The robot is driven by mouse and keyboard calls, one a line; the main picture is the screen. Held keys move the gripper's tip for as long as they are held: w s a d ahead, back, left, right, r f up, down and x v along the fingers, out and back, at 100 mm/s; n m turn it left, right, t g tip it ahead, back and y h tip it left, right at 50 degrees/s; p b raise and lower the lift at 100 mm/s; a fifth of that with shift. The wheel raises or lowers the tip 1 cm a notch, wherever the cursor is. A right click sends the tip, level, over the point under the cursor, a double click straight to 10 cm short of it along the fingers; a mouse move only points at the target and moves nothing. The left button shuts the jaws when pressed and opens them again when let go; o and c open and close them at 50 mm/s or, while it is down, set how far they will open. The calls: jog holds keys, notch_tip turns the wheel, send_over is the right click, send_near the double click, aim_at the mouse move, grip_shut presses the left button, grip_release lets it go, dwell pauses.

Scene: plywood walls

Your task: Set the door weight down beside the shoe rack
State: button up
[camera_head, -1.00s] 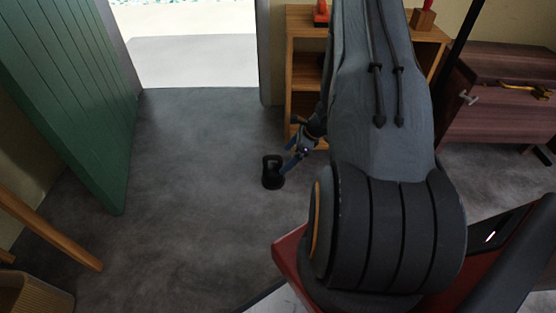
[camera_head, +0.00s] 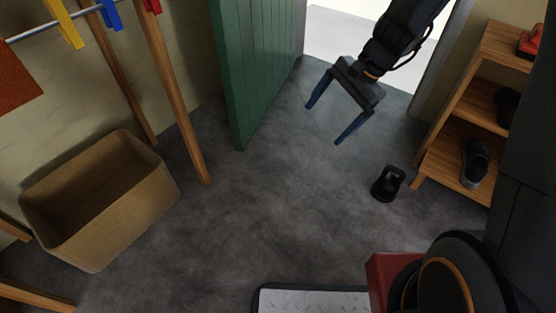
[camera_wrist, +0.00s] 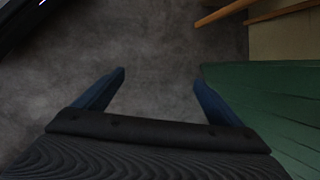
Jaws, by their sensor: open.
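The door weight (camera_head: 388,183) is a black kettlebell-shaped block with a handle. It stands upright on the grey floor in the head view, just left of the wooden shoe rack (camera_head: 456,155), with a small gap between them. My gripper (camera_head: 327,124) is open and empty, above the floor to the upper left of the weight and apart from it. In the wrist view my gripper's two blue fingers (camera_wrist: 160,80) are spread over bare floor. The weight does not show there.
The green door (camera_head: 258,70) stands open left of my gripper; its panel (camera_wrist: 270,95) is close to the right finger in the wrist view. A tan basket (camera_head: 150,195) and a wooden rack leg (camera_head: 180,105) are at left. Dark shoes (camera_head: 475,160) sit on the shoe rack. The middle floor is clear.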

jog(key=s+a+r+n+h, duration=0.2)
jog(key=s+a+r+n, duration=0.8)
jog(key=s, duration=0.4)
jog(key=s+a+r+n, duration=0.1)
jog(key=s+r+n, duration=0.1)
jog(key=s, duration=0.4)
jog(key=s+r+n+h, duration=0.1)
jog(key=s+r+n, duration=0.1)
jog(key=s+n, duration=0.3)
jog(key=shift+s+a, duration=0.35)
jog(key=shift+s, duration=0.75)
jog(key=shift+d+r+m+p, duration=0.1)
jog(key=shift+r+m+p, duration=0.2)
jog(key=shift+r+p, duration=0.55)
jog(key=d+r+m+p, duration=0.2)
jog(key=d+r+p, duration=0.5)
jog(key=p, duration=0.5)
jog(key=d+r+m+h+p, duration=0.1)
jog(key=d+r+p, duration=0.5)
jog(key=r+p, duration=0.6)
jog(key=d+r+m+h+p, duration=0.1)
jog(key=d+r+m+p, duration=0.2)
jog(key=d+r+p, duration=0.4)
notch_tip(320, 180, up, 3)
jog(key=p, duration=0.7)
jog(key=shift+d+m, duration=0.3)
jog(key=shift+d, duration=0.05)
